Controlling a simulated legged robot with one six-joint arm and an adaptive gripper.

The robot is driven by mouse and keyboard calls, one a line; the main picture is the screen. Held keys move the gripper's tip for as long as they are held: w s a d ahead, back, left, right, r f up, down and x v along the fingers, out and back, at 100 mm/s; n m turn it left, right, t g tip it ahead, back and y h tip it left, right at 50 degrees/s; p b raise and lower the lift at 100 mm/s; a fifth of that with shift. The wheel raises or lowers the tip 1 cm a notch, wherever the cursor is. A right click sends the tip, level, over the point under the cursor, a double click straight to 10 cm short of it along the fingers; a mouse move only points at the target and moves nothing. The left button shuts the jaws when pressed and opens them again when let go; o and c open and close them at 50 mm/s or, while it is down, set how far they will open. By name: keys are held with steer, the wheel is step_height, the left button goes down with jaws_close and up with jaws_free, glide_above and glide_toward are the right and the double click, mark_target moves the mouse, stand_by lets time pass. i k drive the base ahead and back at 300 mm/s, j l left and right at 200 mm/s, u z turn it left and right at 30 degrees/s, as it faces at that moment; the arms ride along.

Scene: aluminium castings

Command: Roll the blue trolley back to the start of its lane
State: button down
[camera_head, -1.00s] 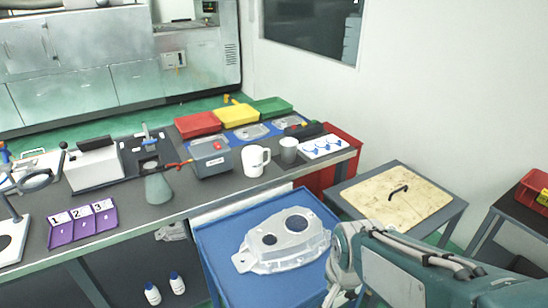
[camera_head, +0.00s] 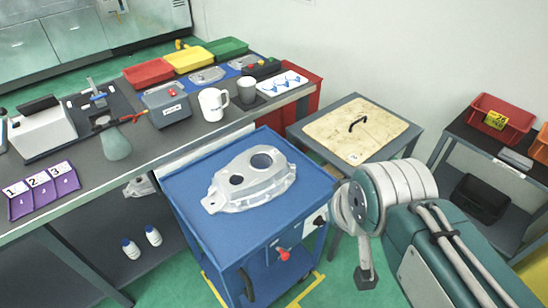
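The blue trolley (camera_head: 185,195) stands on the green floor beside the long workbench, in the lower middle of the view. A grey aluminium casting (camera_head: 222,200) with two dark round openings lies on its top. A black handle (camera_head: 247,286) and a red knob (camera_head: 284,254) are on its near side. My gripper (camera_head: 366,277) hangs below my arm's wrist, to the right of the trolley and apart from the handle in the picture. It is small and dark, and its finger opening cannot be made out.
Yellow lines (camera_head: 303,292) mark the floor around the trolley. A table with a wooden lid (camera_head: 378,140) stands behind it on the right. The workbench (camera_head: 150,180) with boxes and mugs runs along the left. A shelf with red bins (camera_head: 500,112) is at the far right.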

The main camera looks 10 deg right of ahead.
mark_target(241, 259)
steer(key=k+l+u, duration=0.45)
steer(key=k, duration=0.4)
